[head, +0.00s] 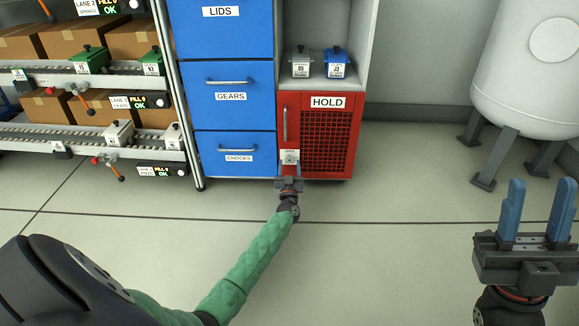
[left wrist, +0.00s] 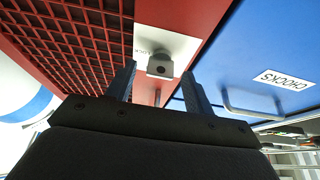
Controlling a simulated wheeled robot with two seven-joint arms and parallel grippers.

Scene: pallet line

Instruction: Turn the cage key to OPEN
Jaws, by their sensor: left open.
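The red cage (head: 343,172), marked HOLD, stands at the bottom of the grey shelf unit with its mesh door closed. My left gripper (head: 289,176) is open just below and in front of the key. In the wrist view its fingers (left wrist: 158,85) frame the key with gaps showing. My right gripper (head: 536,215) is open and empty at the right.
Blue drawers (head: 236,154) stand directly left of the cage, with handles sticking out. A conveyor rack (head: 90,135) with boxes is further left. A white tank (head: 530,80) on legs stands at the right. The floor before the cage is clear.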

